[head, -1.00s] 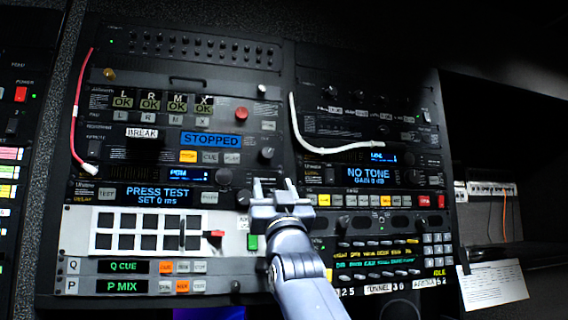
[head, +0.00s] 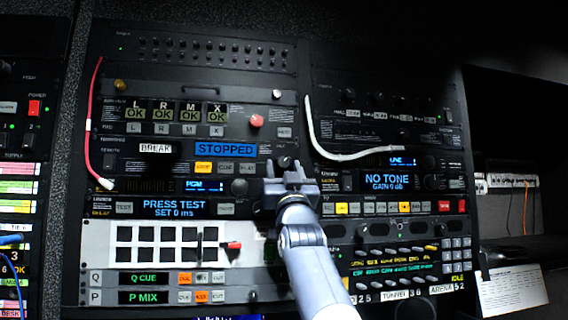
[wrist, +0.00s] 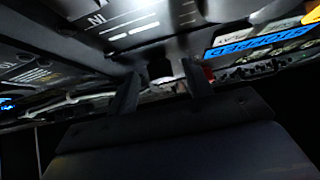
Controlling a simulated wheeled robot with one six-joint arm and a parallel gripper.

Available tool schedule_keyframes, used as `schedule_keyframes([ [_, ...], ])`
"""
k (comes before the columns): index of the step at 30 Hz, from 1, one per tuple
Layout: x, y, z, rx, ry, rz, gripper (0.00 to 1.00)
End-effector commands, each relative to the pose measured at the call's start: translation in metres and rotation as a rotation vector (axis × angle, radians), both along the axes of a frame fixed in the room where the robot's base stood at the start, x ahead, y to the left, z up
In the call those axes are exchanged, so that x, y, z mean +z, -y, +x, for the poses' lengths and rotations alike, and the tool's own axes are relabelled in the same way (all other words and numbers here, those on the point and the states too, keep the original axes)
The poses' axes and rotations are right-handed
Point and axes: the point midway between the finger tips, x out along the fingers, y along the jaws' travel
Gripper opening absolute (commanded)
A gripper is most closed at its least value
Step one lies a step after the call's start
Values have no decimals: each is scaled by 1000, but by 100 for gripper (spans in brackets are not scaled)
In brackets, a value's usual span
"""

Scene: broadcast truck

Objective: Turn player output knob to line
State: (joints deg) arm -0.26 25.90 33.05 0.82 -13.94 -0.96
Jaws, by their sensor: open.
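The player unit with the blue STOPPED display (head: 226,148) is in the left rack in the head view. A dark round knob (head: 284,161) sits at that unit's right end; its label is too small to read. My gripper (head: 285,171) is open, its fingertips in front of and just below this knob. In the wrist view my two fingers (wrist: 160,92) stand apart, with a dark, knob-like shape (wrist: 160,68) beyond and between them. I cannot tell whether they touch it. No part is held.
A red knob (head: 256,120) is above and left. Another dark knob (head: 243,187) is below left, close to my wrist. A white cable (head: 340,150) hangs on the right rack, and a red cable (head: 89,130) on the left.

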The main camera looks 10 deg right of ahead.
Motion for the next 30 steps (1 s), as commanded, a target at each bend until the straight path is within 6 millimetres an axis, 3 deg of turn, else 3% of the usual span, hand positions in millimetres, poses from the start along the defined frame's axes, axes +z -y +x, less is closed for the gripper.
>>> schedule_keyframes([
  [9,1,0,1,0,0,0,47],
  [25,1,0,1,0,0,0,4],
  [30,1,0,1,1,1,6,4],
])
